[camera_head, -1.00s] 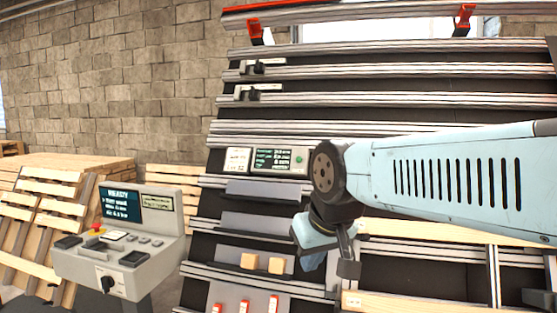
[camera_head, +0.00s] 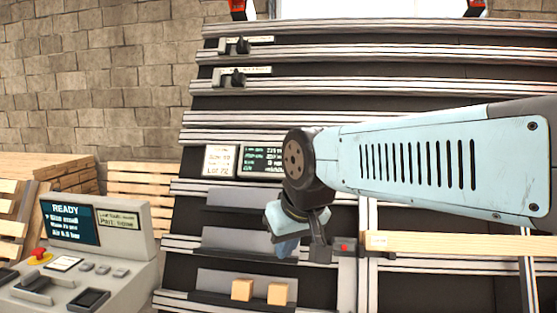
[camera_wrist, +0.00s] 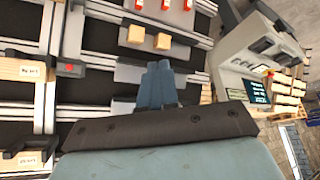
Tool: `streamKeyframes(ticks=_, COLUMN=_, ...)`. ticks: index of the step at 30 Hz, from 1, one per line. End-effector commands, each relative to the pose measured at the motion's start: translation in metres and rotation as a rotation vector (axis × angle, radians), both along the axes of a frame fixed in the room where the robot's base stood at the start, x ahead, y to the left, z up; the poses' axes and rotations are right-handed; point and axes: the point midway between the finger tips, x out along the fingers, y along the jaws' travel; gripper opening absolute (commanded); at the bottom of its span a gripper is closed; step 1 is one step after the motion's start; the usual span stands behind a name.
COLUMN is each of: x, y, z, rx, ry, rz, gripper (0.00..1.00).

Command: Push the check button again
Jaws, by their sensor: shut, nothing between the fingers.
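My gripper (camera_head: 285,247) hangs from the bent wrist in front of the rack, above the two small wooden blocks. My arm covers the panel's right end, where a round green button showed earlier. No button is marked "check" legibly.
A grey console (camera_head: 130,252) at left has a "READY" screen (camera_head: 69,222), a red knob (camera_head: 39,254) and small grey keys (camera_head: 103,270). Wooden blocks (camera_head: 242,290) sit on a low shelf. A wooden board (camera_head: 450,243) crosses the rack's right side. Pallets (camera_head: 140,190) stand behind the console.

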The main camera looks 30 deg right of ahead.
Motion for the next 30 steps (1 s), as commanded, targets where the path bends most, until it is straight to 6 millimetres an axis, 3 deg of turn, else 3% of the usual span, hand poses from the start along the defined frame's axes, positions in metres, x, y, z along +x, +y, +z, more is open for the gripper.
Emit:
streamKeyframes(ticks=8, x=0.001, y=0.0, z=0.001, rx=0.004, ry=0.001, rz=-0.001, gripper=0.0)
streamKeyframes(ticks=14, x=0.027, y=0.001, z=0.013, rx=0.1, ry=0.01, rz=-0.041, gripper=0.0)
streamKeyframes(ticks=19, x=0.083, y=-0.004, z=0.036, rx=0.279, ry=-0.01, rz=-0.107, gripper=0.0)
streamKeyframes(ticks=23, x=0.133, y=-0.02, z=0.056, rx=0.419, ry=-0.059, rz=-0.167, gripper=0.0)
streamKeyframes(ticks=26, x=0.172, y=-0.043, z=0.072, rx=0.522, ry=-0.115, rz=-0.221, gripper=0.0)
streamKeyframes(ticks=30, x=0.224, y=-0.089, z=0.091, rx=0.648, ry=-0.213, rz=-0.301, gripper=0.0)
